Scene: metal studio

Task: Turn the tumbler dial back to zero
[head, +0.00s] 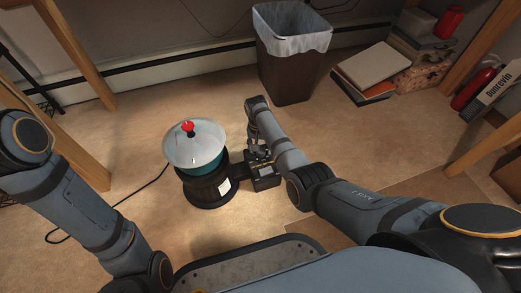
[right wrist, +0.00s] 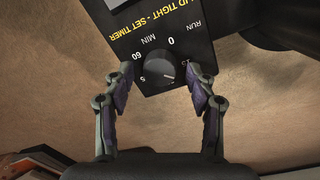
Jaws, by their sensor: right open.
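The tumbler (head: 208,186) stands on the floor, with a dark base, a teal drum and a pale clear lid with a red knob. Its black control box (head: 265,183) sits at its right side. In the right wrist view the dark round dial (right wrist: 159,67) is on the box's labelled face, with "0" above it. A pale mark on the dial seems to point to the lower right, not at the 0. My right gripper (right wrist: 161,78) is open, with one finger on each side of the dial; contact is not visible. My left gripper is out of view.
A lined waste bin (head: 289,75) stands behind the box. Books (head: 375,72) and a red extinguisher (head: 473,88) are at the far right. A black cord (head: 110,208) lies on the floor left of the tumbler.

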